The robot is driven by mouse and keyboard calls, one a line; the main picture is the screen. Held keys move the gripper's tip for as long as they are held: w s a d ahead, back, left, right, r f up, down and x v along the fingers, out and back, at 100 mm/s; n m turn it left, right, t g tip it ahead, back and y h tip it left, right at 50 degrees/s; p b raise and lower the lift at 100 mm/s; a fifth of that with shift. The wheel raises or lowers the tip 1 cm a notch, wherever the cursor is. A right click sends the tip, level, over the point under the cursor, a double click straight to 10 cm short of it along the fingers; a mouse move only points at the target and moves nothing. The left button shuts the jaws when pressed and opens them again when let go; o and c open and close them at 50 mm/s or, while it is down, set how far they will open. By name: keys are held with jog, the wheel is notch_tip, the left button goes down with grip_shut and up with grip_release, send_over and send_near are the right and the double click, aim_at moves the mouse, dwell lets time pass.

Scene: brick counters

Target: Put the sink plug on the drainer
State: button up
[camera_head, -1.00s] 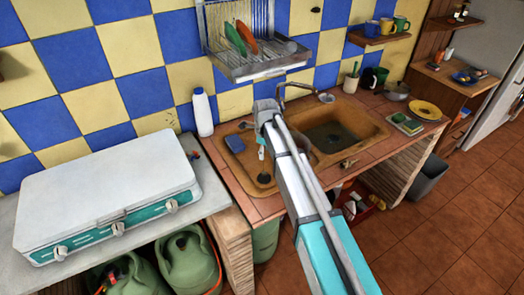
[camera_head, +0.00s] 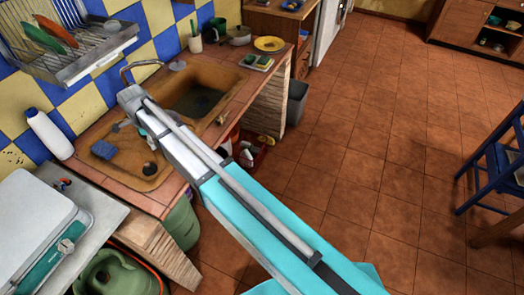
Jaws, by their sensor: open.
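The sink (camera_head: 224,80) is a tan unit with a deep basin at right and a flatter drainer (camera_head: 122,174) at left. A small dark round shape (camera_head: 150,169) shows on the drainer; I cannot tell what it is. A small grey round piece behind the basin (camera_head: 177,65) may be the sink plug, but it is too small to be sure. My arm reaches over the sink from the lower right. My gripper (camera_head: 142,131) is at its far end above the drainer, mostly hidden by my arm. I see nothing held in it.
A blue sponge (camera_head: 103,150) lies on the drainer. The tap (camera_head: 141,68) arches behind my arm's end. A dish rack (camera_head: 82,50) hangs on the wall. A white bottle (camera_head: 49,134) and stove (camera_head: 35,230) are at left. The floor at right is open, with a blue chair (camera_head: 495,165).

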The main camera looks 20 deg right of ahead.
jog(key=s+d+n, duration=0.5)
jog(key=d, duration=0.7)
jog(key=s+d+n, duration=0.5)
jog(key=d+n, duration=0.1)
jog(key=d, duration=0.6)
jog(key=s+d+n, duration=0.5)
jog(key=d, duration=0.7)
jog(key=shift+s+d+n, duration=0.25)
jog(key=shift+s+n, duration=0.05)
jog(key=shift+n, duration=0.1)
